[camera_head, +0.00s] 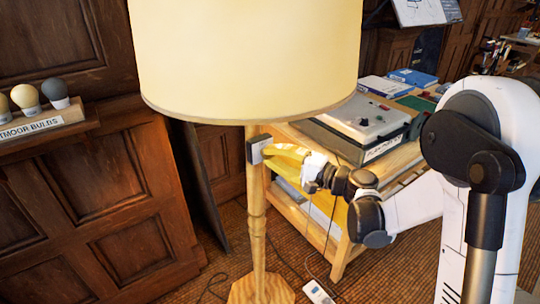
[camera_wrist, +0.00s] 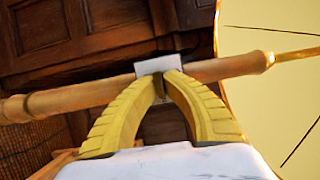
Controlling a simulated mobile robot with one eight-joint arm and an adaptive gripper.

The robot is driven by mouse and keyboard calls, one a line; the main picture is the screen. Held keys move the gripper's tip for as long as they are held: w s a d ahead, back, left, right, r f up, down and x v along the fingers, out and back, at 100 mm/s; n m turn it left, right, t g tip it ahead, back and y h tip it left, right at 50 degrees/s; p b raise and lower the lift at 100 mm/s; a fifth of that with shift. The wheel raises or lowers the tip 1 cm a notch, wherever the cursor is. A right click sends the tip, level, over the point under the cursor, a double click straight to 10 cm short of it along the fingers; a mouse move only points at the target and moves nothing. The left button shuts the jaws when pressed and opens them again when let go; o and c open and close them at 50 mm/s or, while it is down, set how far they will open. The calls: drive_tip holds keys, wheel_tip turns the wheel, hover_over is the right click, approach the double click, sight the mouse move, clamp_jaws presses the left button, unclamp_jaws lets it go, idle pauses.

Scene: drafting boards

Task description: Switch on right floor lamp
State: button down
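One floor lamp stands in front of me in the head view, with a large cream shade (camera_head: 250,60), a turned wooden pole (camera_head: 257,205) and a wooden base (camera_head: 262,290). I cannot tell whether it is lit. A small grey switch box (camera_head: 255,149) is fixed to the pole just below the shade. My gripper (camera_head: 268,152) has yellow fingers and reaches the box from the right. In the wrist view the fingertips (camera_wrist: 161,82) come together at the switch box (camera_wrist: 157,65), in front of the pole (camera_wrist: 85,93). Contact with the switch is unclear.
A wooden table (camera_head: 340,250) with a grey device (camera_head: 360,122) and books stands behind my arm. A shelf with several bulbs (camera_head: 40,95) is at the left. A white power strip (camera_head: 318,291) and cables lie on the floor by the base.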

drive_tip(key=c, duration=1.5)
unclamp_jaws()
drive_tip(key=shift+a, duration=0.1)
drive_tip(key=v, duration=1.2)
